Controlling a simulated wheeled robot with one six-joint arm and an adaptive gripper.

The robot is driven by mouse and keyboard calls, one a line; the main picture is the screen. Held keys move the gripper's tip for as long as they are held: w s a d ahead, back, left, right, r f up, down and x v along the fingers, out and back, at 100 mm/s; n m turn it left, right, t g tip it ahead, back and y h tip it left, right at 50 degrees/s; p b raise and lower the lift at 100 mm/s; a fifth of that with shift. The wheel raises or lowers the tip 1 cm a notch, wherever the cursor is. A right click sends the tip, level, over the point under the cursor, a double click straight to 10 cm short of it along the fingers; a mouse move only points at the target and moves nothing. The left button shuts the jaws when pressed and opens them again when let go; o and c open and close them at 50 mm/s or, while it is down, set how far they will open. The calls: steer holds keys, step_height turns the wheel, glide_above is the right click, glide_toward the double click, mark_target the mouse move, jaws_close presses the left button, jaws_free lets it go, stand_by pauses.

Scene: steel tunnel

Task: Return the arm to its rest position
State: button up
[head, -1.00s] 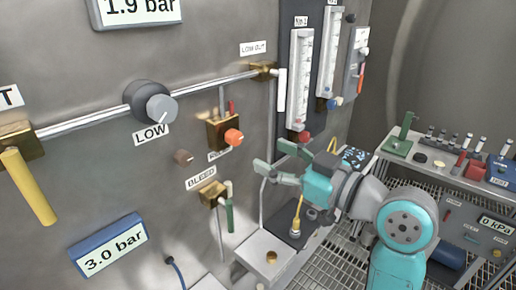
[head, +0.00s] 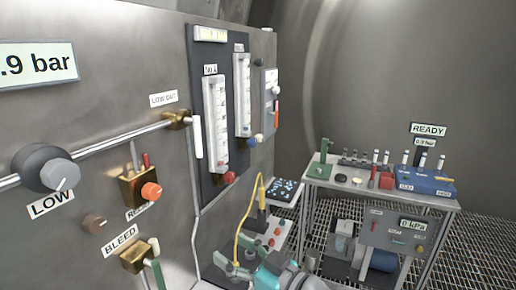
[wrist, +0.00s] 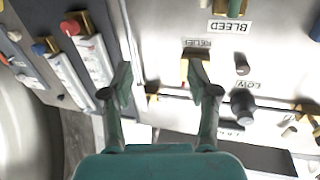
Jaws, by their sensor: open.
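My gripper (head: 240,262) shows at the bottom edge of the head view, with part of my teal arm beside it; the rest of the arm is cut off. In the wrist view my gripper (wrist: 162,82) has its two dark green-grey fingers spread wide, with nothing between them. The fingers point toward the steel panel (wrist: 170,45), which appears upside down there. The brass relief valve (wrist: 196,68) lies beyond the right fingertip. In the head view the gripper is below the panel's instruments, near the yellow cable (head: 240,230).
The panel carries a LOW knob (head: 47,168), an orange-knobbed relief valve (head: 140,187), a bleed valve (head: 135,255) and flowmeters (head: 215,120). A bench (head: 385,190) with a blue device (head: 425,181) stands at right. Grated floor (head: 455,240) is open right of it.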

steer(key=s+d+f+m+t+h, duration=0.2)
steer(key=s+d+f+m+h, duration=0.45)
steer(key=f, duration=0.55)
steer(key=s+d+f+m+t+h, duration=0.25)
steer(key=s+d+f, duration=0.55)
steer(key=f, duration=0.4)
steer(key=s+d+h, duration=0.2)
steer(key=s+d, duration=0.2)
steer(key=s, duration=0.9)
steer(key=s+d+m+h, duration=0.1)
steer(key=s+d+h, duration=0.2)
steer(key=s, duration=1)
steer(key=shift+s+d+f, duration=0.3)
steer(key=shift+d+f, duration=0.1)
steer(key=shift+d, duration=0.8)
steer(key=shift+g, duration=0.25)
